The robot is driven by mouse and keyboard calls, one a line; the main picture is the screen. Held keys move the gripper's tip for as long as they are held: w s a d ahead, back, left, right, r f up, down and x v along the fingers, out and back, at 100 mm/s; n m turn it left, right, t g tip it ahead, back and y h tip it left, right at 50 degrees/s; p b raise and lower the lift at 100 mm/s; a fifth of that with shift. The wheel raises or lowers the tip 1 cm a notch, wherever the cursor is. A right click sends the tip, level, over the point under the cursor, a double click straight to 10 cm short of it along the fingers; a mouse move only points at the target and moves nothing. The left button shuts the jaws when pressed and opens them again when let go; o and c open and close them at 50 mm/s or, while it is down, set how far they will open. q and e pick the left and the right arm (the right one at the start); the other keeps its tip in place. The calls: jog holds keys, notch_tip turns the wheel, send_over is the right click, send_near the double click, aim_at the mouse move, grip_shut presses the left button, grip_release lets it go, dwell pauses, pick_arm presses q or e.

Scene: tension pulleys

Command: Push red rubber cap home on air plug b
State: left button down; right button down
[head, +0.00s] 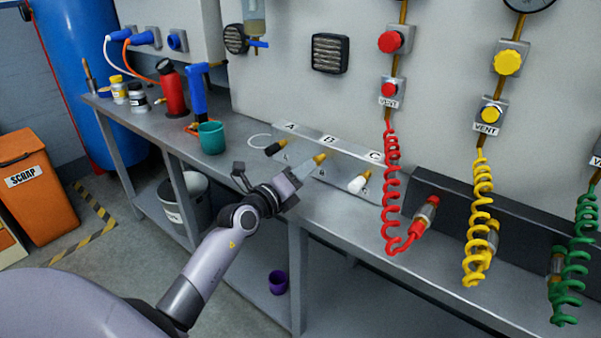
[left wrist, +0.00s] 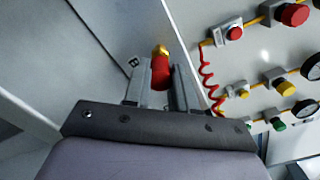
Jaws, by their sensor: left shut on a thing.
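My left gripper (head: 312,165) reaches up to the plug marked B on the sloped grey rail (head: 335,150). The brass plug B (head: 320,158) shows just past the fingertips. In the left wrist view the red rubber cap (left wrist: 161,76) sits between the two fingers, and my left gripper (left wrist: 160,88) is shut on it. The brass plug (left wrist: 161,50) shows at the cap's far end, in line with it. The cap meets or overlaps the brass there; how deep it sits I cannot tell. In the head view the fingers hide the cap. My right gripper is not in view.
Plug A has a black cap (head: 273,149) and plug C a white cap (head: 357,185), close on either side. A red coiled hose (head: 391,190) hangs to the right. A teal cup (head: 211,138) stands on the bench to the left.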

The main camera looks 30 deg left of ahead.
pick_arm(q)
jog(key=shift+w+d, duration=0.1)
jog(key=shift+w, duration=0.75)
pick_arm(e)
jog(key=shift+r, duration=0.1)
pick_arm(q)
jog(key=c, duration=0.8)
grip_release()
jog(key=shift+s+a+p, duration=0.15)
jog(key=shift+s+p, duration=0.1)
jog(key=shift+s, duration=1.55)
jog(key=shift+s+a+p, duration=0.15)
jog(key=shift+s+p, duration=0.05)
jog(key=shift+s, duration=1.55)
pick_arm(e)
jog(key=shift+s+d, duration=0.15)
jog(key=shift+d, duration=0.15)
